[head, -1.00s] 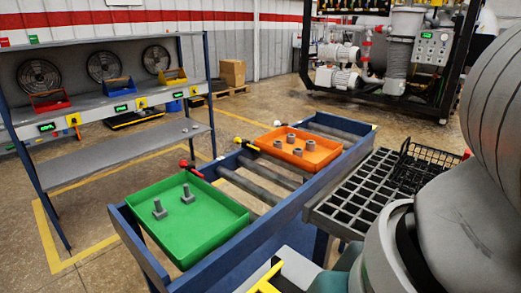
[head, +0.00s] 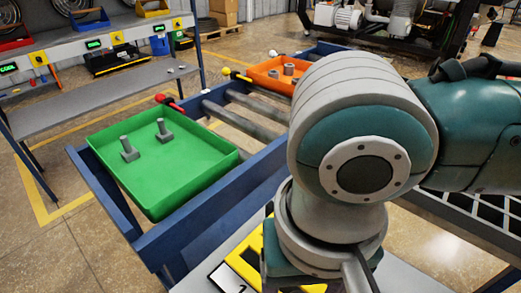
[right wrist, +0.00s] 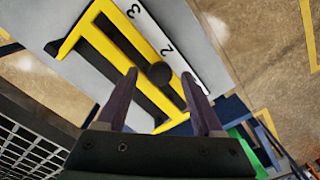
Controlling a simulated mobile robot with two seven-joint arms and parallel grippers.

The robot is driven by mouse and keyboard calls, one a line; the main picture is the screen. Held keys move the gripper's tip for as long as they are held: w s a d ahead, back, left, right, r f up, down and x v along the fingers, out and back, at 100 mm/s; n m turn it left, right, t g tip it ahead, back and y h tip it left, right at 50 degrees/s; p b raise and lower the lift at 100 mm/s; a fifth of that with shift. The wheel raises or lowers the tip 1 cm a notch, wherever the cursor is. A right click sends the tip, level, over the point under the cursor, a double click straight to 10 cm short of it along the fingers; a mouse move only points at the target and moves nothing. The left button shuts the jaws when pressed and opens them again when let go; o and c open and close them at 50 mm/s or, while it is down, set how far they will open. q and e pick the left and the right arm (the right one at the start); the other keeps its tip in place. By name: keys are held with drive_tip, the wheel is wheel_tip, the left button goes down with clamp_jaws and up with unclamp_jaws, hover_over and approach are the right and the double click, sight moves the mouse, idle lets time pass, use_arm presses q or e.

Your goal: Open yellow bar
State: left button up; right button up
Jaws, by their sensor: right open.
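The yellow bar is part of a yellow frame (right wrist: 78,30) with dark slots, on a grey surface in the right wrist view. A white strip with the numbers 2 and 3 lies along it, and a dark round knob sits near its middle. My right gripper (right wrist: 158,82) is open, with its two fingers pointing at the frame and nothing visible held between them. Whether the fingers touch it I cannot tell. In the head view the yellow frame (head: 247,262) shows at the bottom, partly hidden by my right arm. My left gripper is not in view.
A green tray (head: 190,185) with two grey bolt-like parts sits on a blue roller rack (head: 215,220). An orange tray (head: 262,79) with grey parts is farther back. A grey shelf (head: 110,100) stands at the left. A black grid rack (right wrist: 30,140) lies at the wrist view's lower left.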

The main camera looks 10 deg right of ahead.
drive_tip(key=shift+f, duration=0.45)
drive_tip(key=shift+c, duration=0.4)
clamp_jaws()
idle(0.8)
